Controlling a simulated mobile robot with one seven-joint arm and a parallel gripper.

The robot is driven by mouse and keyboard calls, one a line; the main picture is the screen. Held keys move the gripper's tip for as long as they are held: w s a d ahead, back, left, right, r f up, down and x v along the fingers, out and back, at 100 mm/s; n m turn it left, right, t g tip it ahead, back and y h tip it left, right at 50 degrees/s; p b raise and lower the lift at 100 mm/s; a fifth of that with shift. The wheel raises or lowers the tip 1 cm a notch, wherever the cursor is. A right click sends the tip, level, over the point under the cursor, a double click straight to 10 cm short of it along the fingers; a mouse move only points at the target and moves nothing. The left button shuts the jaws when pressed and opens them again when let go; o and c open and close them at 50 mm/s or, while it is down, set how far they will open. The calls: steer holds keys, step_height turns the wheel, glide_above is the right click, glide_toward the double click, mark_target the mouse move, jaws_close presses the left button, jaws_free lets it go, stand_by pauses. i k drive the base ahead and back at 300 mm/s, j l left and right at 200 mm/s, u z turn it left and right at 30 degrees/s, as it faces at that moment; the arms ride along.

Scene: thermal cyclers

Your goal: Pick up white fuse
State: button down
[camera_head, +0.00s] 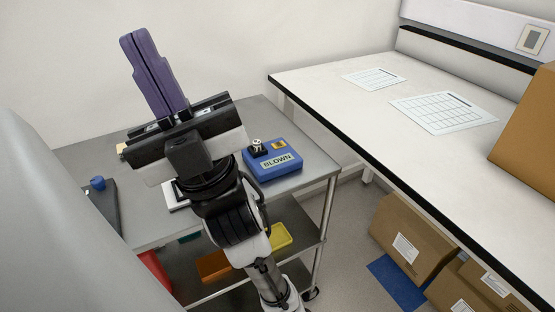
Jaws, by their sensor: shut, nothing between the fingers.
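My gripper (138,40) has long purple fingers pressed together, pointing up and away over the far side of the metal cart. Nothing shows between them. A blue box (272,165) labelled BLOWN sits on the cart to the right of my gripper. On it are a black fitting with a small pale piece (257,143) on top and a yellow patch. I cannot tell whether that piece is a fuse. A small cream-coloured thing (121,148) shows at the left edge of my gripper, mostly hidden. No white fuse is clearly recognisable; my gripper and arm hide the cart's middle.
The grey cart top (310,165) has free room at its right corner. A dark object with a blue knob (97,183) lies at left. A white bench (330,85) with printed sheets stands right. Cardboard boxes (410,240) sit below it. A yellow tray (282,237) is on the lower shelf.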

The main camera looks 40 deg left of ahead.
mark_target(257, 144)
steer(key=i+j+u, duration=0.55)
steer(key=u, duration=0.2)
steer(key=i, duration=0.05)
